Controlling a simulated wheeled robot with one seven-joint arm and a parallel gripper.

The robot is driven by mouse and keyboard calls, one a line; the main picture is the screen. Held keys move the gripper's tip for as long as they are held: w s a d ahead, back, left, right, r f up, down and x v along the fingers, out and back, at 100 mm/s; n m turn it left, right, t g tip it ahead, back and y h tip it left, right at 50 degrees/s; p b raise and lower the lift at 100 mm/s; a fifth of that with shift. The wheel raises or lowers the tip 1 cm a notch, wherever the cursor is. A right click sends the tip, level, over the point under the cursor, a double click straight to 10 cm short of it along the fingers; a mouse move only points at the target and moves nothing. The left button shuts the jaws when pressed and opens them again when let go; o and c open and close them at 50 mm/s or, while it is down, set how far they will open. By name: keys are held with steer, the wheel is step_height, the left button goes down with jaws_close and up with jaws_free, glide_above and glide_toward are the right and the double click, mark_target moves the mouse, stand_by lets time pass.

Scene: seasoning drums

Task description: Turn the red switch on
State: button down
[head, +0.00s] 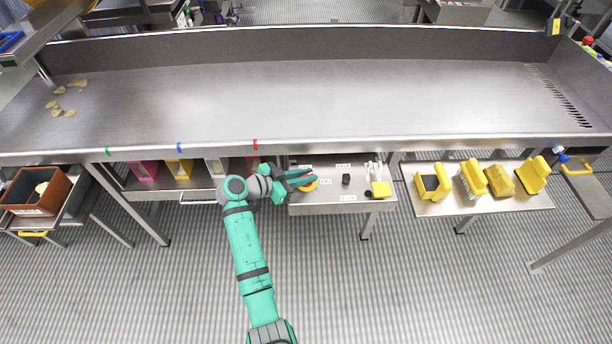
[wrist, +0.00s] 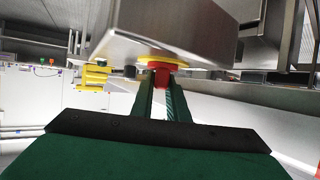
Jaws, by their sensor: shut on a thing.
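The red switch (wrist: 161,75) sits on a yellow round plate (wrist: 150,62) on the face of a steel box. In the wrist view my gripper (wrist: 162,88) has its two green fingers on either side of the red switch and is shut on it. In the head view my gripper (head: 300,181) reaches the left end of the steel panel below the long table. There the red switch is mostly hidden by the fingers, and part of the yellow plate (head: 312,185) shows. The switch's exact turn position cannot be told.
A black knob (head: 346,179) and a yellow block (head: 380,188) stand to the right on the same steel panel (head: 335,197). The long steel table (head: 300,100) overhangs just behind. Yellow holders (head: 472,178) stand on a shelf at the right. The floor in front is clear.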

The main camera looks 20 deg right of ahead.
steer(key=m+g, duration=0.3)
steer(key=g, duration=0.1)
steer(key=shift+w+a, duration=0.1)
steer(key=shift+m+g, duration=1.2)
steer(key=shift+m, duration=0.1)
steer(key=shift+f+g, duration=0.15)
steer(key=shift+g, duration=0.15)
steer(key=c, duration=1.7)
jaws_free()
steer(key=shift+a+r, duration=0.2)
steer(key=v, duration=1)
steer(key=shift+a+r, duration=0.1)
steer(key=shift+r, duration=0.05)
